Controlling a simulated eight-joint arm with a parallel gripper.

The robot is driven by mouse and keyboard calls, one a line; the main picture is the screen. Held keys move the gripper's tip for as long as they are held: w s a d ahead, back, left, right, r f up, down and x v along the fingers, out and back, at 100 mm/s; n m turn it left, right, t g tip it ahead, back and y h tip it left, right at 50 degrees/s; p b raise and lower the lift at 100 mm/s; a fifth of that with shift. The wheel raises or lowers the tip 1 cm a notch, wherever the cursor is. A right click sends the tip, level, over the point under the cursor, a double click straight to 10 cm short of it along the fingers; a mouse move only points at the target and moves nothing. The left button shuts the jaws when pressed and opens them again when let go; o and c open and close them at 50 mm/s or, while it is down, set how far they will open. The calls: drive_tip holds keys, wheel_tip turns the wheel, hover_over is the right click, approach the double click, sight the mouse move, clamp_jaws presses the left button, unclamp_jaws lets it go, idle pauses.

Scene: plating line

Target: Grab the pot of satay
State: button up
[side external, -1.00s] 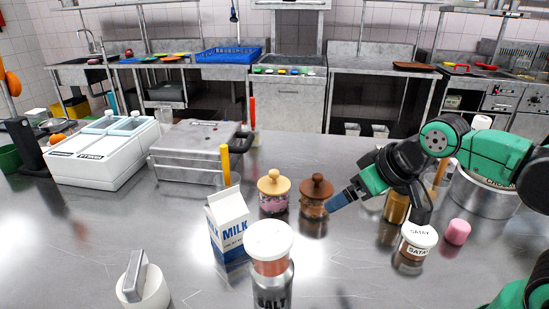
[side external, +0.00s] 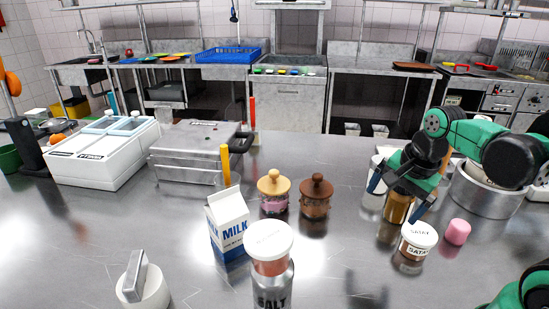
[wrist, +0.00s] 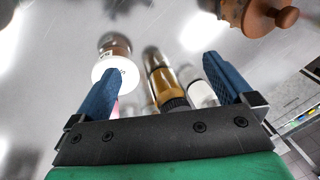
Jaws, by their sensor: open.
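The pot of satay (side external: 417,246) is a small jar with a white lid and a white label reading SATAY. It stands upright on the steel counter, right of centre in the side view. In the wrist view the pot (wrist: 116,44) shows at upper left, its white lid partly behind the left fingertip. My gripper (side external: 398,197) is open and empty, with blue fingers spread. It is above and behind the pot in the side view, in front of an amber bottle. In the wrist view the gap between the fingers (wrist: 160,72) frames the amber bottle (wrist: 162,80), not the pot.
A pink cylinder (side external: 457,232) stands close right of the pot, and a large metal pot (side external: 487,195) behind it. A brown-lidded jar (side external: 316,200), yellow-lidded jar (side external: 273,194), milk carton (side external: 229,225) and salt shaker (side external: 271,270) stand left. Bare counter (side external: 345,255) lies between.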

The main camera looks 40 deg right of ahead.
sight(420, 231)
drive_tip(key=s+d+m+g, duration=0.1)
drive_tip(key=m, duration=0.3)
drive_tip(key=s+d+f+m+g, duration=0.1)
drive_tip(key=s+d+m, duration=0.1)
drive_tip(key=m, duration=0.2)
drive_tip(key=s+d+f+m+g+y, duration=0.1)
drive_tip(key=d+m, duration=0.1)
drive_tip(key=m, duration=0.3)
drive_tip(key=shift+s+f, duration=0.2)
drive_tip(key=shift+f, duration=0.2)
drive_tip(key=shift+s+f, duration=0.1)
drive_tip(key=shift+f, duration=2.5)
drive_tip(key=shift+c, duration=0.2)
drive_tip(key=c, duration=1)
drive_tip(key=shift+r, duration=0.1)
